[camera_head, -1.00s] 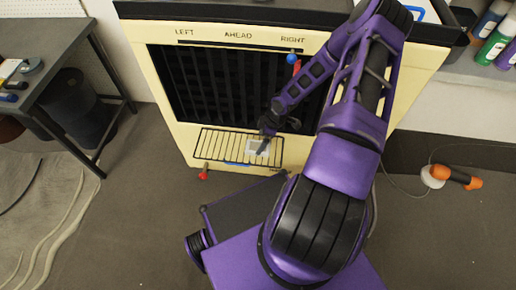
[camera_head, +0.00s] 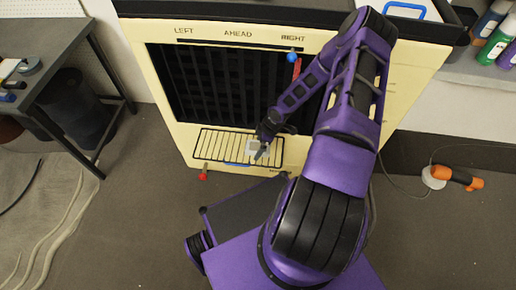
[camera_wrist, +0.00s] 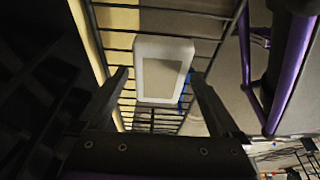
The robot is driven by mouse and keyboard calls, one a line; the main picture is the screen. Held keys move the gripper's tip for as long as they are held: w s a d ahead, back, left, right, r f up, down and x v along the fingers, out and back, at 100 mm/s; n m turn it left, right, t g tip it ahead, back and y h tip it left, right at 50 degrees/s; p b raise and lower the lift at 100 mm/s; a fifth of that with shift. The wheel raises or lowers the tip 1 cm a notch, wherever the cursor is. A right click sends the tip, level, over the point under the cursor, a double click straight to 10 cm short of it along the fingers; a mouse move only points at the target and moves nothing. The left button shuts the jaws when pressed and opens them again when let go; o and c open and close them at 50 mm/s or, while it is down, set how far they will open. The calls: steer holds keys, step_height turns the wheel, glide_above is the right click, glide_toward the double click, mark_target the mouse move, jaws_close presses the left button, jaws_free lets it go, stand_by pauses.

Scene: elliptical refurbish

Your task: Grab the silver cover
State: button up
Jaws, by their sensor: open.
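The silver cover (camera_head: 253,146) is a small pale, rounded rectangle on the wire rack (camera_head: 208,146) at the front of the cream cabinet. In the wrist view the cover (camera_wrist: 164,50) has a light rim and a greyer middle panel. My gripper (camera_head: 262,150) is at the right part of the rack, close to the cover and partly overlapping it in the head view. In the wrist view the open fingers (camera_wrist: 160,76) lie to either side of the cover's lower part. Whether they touch it I cannot tell.
The cream cabinet (camera_head: 162,100) has a dark grille above the rack. A red knob (camera_head: 203,176) sits below the rack. A dark table (camera_head: 60,50) stands at the left. An orange-and-white tool (camera_head: 455,178) with a cable lies on the floor at the right.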

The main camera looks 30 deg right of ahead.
steer(key=shift+c, duration=0.2)
steer(key=c, duration=1.5)
